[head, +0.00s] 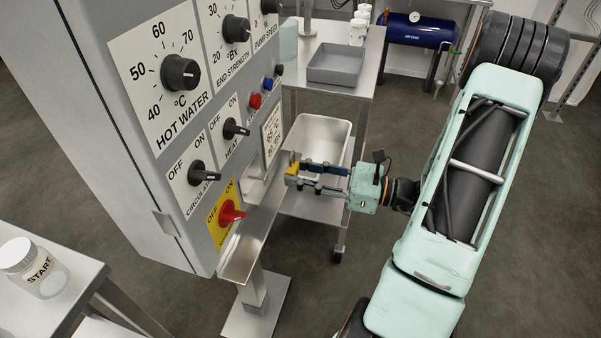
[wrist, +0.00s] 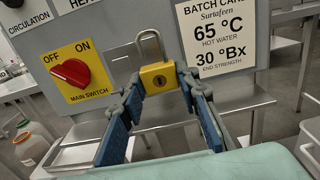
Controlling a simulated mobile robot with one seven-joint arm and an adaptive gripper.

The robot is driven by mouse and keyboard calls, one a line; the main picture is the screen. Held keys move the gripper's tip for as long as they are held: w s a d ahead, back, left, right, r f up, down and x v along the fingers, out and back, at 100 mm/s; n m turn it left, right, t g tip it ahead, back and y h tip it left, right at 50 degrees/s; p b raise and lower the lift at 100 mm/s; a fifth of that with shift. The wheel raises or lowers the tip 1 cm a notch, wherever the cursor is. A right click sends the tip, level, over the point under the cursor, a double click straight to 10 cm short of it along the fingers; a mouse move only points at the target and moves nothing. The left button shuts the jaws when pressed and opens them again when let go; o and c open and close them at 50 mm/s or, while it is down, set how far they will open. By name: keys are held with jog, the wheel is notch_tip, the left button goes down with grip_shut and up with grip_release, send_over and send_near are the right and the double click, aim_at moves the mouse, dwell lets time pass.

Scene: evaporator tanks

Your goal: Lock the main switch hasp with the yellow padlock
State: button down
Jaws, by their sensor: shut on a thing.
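The yellow padlock (wrist: 158,82) is between the fingertips of my gripper (wrist: 155,90) in the wrist view, with its grey shackle pointing up. My gripper is shut on it; in the head view my gripper (head: 293,174) holds the padlock (head: 292,168) in front of the panel, right of the main switch. The red main switch knob (head: 229,212) sits on a yellow plate (head: 213,230) at the panel's lower part. It also shows in the wrist view (wrist: 70,73), left of the padlock. I cannot make out a hasp clearly.
The control panel (head: 140,130) carries several dials and knobs. A narrow metal shelf (head: 240,258) runs along its lower edge. The batch card (wrist: 215,35) is right of the padlock.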

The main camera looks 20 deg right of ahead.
jog(key=shift+a, duration=0.1)
jog(key=shift+f+x, duration=0.15)
jog(key=shift+x, duration=1.3)
jog(key=shift+f+x, duration=0.15)
jog(key=shift+x, duration=1.35)
jog(key=shift+s+a, duration=0.7)
jog(key=shift+s, duration=0.3)
jog(key=shift+s+a, duration=0.7)
jog(key=shift+s, duration=0.3)
jog(key=shift+s, duration=0.1)
jog(key=shift+a+f, duration=0.1)
jog(key=shift+f, duration=0.05)
